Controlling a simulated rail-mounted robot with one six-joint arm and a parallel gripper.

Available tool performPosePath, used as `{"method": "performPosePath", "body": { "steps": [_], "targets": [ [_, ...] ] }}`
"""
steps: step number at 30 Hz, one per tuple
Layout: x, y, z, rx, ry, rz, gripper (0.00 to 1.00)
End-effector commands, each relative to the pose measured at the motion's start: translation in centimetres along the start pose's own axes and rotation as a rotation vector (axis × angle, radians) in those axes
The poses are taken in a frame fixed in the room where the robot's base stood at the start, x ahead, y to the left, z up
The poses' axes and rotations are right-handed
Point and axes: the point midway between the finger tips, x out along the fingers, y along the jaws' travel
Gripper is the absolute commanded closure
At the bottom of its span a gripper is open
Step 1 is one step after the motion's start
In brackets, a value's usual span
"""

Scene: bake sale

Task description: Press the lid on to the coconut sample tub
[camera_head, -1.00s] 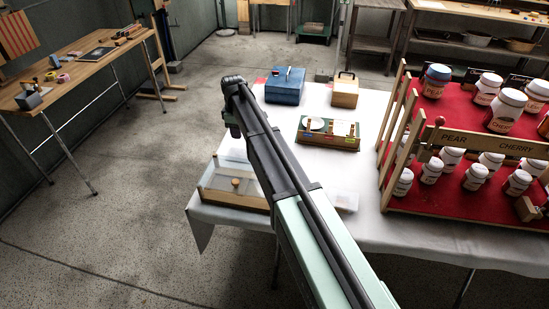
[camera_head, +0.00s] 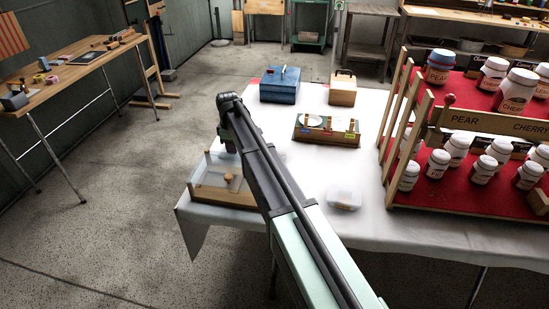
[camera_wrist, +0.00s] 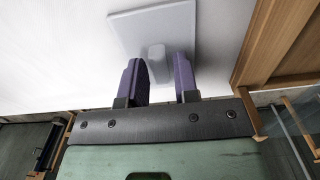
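A flat, pale grey square lid (camera_wrist: 122,28) with a small raised knob (camera_wrist: 156,52) shows in the wrist view, over the white cloth. My gripper (camera_wrist: 162,70) has its two purple fingers apart, close to the knob and pointing at it. I cannot tell whether they touch it. In the head view a small clear, whitish tub (camera_head: 344,198) stands on the white table, right of my arm. Its contents and label are too small to read. My fingers are hidden behind my arm in the head view.
A clear case with a wooden base (camera_head: 222,195) stands at the table's left corner; a wooden edge (camera_wrist: 272,45) is close right of the lid in the wrist view. A sample tray (camera_head: 327,130), blue box (camera_head: 280,85) and jar rack (camera_head: 460,195) stand farther back and right.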

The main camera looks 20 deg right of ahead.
Motion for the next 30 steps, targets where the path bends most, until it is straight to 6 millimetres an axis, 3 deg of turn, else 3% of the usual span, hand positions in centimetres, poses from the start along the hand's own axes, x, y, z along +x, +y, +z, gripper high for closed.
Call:
{"method": "performPosePath", "body": {
  "steps": [1,4,11,24,30],
  "targets": [
    [0.0,0.0,0.0,0.000,0.000,0.000,0.80],
    [0.0,0.0,0.0,0.000,0.000,0.000,0.95],
    [-0.2,0.0,0.0,0.000,0.000,0.000,0.96],
    [-4.7,0.0,0.0,0.000,0.000,0.000,0.96],
    [-5.1,0.0,0.0,0.000,0.000,0.000,0.96]
  ]
}}
